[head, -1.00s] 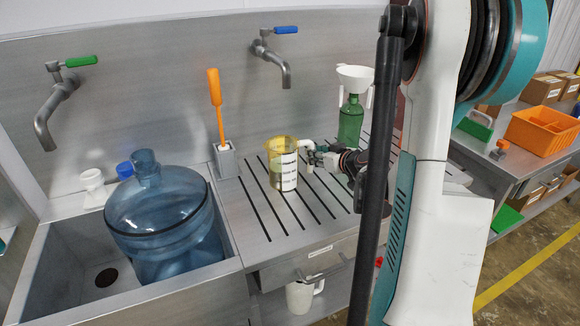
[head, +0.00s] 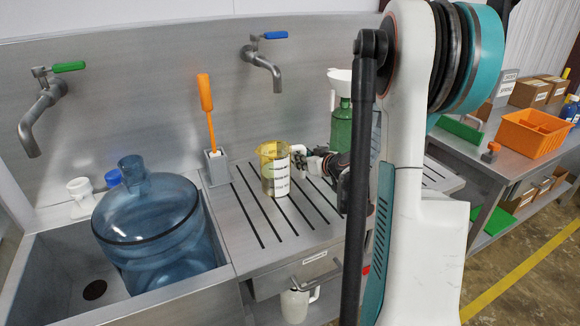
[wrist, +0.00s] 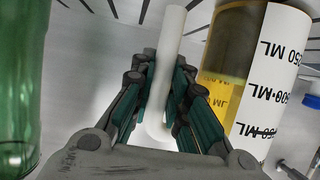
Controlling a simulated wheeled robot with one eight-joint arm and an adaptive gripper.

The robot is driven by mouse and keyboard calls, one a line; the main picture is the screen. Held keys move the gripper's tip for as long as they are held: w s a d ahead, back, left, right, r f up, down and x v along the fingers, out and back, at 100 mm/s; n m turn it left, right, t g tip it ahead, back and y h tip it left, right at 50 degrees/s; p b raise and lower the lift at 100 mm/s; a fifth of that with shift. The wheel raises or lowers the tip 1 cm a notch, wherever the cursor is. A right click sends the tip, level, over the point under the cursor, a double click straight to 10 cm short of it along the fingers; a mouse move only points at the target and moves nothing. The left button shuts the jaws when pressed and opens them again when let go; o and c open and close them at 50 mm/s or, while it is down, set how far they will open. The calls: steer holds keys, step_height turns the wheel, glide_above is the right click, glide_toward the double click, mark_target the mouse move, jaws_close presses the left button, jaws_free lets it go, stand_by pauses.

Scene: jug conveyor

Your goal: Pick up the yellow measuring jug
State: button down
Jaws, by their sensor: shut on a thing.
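The yellow measuring jug (head: 270,151) is upright at the draining board, with a white scale label and a white handle on its right side. Whether its base touches the board is too small to tell. My gripper (head: 305,160) reaches it from the right. In the wrist view my gripper (wrist: 160,105) has its fingers closed around the white handle (wrist: 169,45). The jug body (wrist: 228,50), see-through yellow with black ML marks, is just right of the fingers.
An orange-handled brush (head: 207,110) stands in a grey holder. A blue water bottle (head: 150,220) sits in the sink. A tap (head: 264,62) overhangs the board.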

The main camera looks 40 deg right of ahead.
steer(key=shift+r, duration=0.1)
step_height(320, 180, up, 20)
steer(key=p, duration=0.7)
